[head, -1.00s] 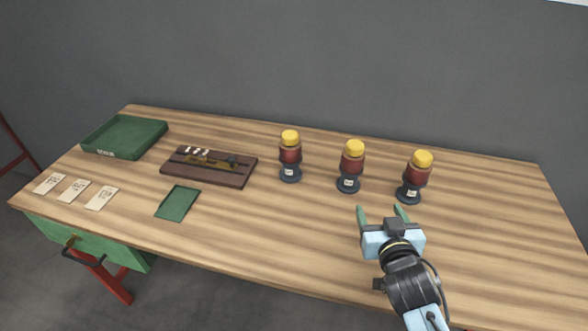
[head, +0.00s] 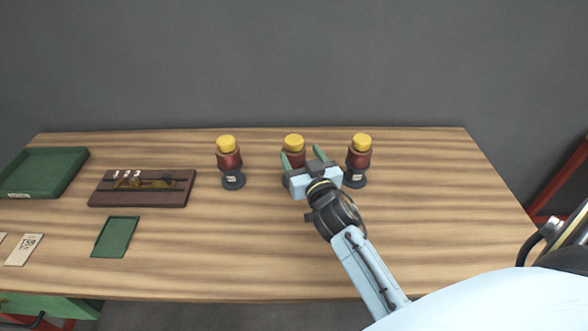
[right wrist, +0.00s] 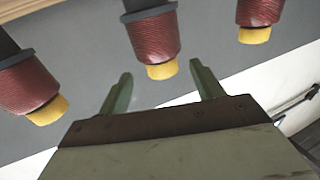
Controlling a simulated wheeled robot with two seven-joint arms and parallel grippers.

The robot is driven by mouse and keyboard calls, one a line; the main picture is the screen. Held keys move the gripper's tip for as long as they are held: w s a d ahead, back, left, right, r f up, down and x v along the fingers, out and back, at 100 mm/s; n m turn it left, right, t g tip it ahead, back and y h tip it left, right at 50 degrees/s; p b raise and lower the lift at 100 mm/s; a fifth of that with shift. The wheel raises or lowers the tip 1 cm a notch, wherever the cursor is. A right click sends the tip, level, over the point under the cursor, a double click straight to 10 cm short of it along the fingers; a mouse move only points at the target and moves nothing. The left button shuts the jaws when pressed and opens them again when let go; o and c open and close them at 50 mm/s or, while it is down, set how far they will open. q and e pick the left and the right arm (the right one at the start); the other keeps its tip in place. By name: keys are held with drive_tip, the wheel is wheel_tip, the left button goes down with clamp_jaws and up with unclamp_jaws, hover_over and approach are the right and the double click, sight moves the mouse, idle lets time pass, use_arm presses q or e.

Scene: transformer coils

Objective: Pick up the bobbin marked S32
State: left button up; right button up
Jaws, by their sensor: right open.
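Three bobbins with dark red windings, yellow caps and dark bases stand upright in a row: a left one (head: 229,161), a middle one (head: 293,143) and a right one (head: 359,159). Their small white labels are too small to read or hidden, so I cannot tell which is S32. My right gripper (head: 301,153) is open and empty in front of the middle bobbin, hiding its lower part. In the right wrist view the bobbins appear inverted, and the middle bobbin's yellow cap (right wrist: 162,71) shows between the open fingers, not gripped. My left gripper is out of view.
A dark wooden board (head: 105,197) with small parts lies left of the bobbins. A green mat (head: 115,237), a green tray (head: 35,193) and a paper card marked T59 (head: 24,249) lie further left. The table (head: 440,230) is clear at the right.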

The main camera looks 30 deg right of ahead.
sight(297, 149)
drive_tip(key=x, duration=0.5)
drive_tip(key=shift+w, duration=0.15)
drive_tip(key=shift+r, duration=0.1)
clamp_jaws()
